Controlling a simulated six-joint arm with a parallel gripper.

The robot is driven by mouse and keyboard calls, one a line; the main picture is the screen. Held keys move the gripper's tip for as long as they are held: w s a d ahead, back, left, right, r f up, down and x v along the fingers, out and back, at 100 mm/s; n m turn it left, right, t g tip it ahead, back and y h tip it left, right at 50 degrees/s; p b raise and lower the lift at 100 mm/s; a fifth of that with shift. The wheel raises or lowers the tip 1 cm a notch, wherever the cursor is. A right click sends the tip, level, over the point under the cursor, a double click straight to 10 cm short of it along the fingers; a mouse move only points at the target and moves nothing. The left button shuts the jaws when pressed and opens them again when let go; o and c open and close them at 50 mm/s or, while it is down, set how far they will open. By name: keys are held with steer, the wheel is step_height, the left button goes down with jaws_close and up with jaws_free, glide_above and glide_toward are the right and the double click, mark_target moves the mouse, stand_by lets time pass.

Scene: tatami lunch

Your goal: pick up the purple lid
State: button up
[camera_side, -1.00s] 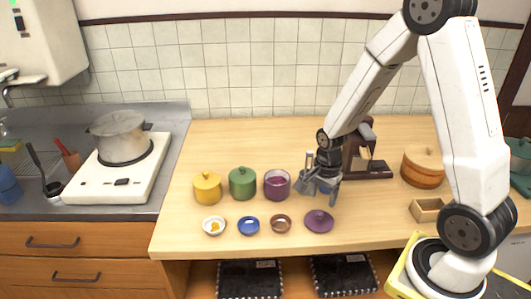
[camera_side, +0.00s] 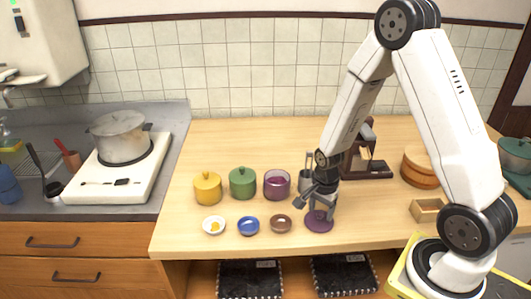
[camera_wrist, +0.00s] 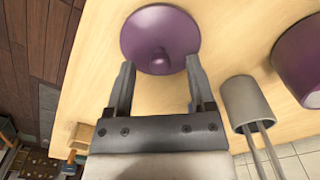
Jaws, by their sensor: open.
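The purple lid (camera_side: 318,225) lies flat on the wooden counter near its front edge, right of a small brown dish. My gripper (camera_side: 321,210) is right above it and hides its knob in the side view. In the wrist view the round lid (camera_wrist: 160,25) is at the top, with its knob pointing toward my gripper (camera_wrist: 160,68). The two fingers are open, one on each side of the knob, with nothing held. I cannot tell whether the fingertips touch the lid.
An open purple pot (camera_side: 277,186) stands left of my gripper, with green (camera_side: 243,183) and yellow (camera_side: 208,188) lidded pots further left. A grey cup with utensils (camera_wrist: 242,100) stands close by. Small dishes, including a brown one (camera_side: 280,224), line the front. A wooden box (camera_side: 427,211) is right.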

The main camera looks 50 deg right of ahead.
steer(key=shift+f, duration=0.25)
stand_by(0.3)
jaws_close()
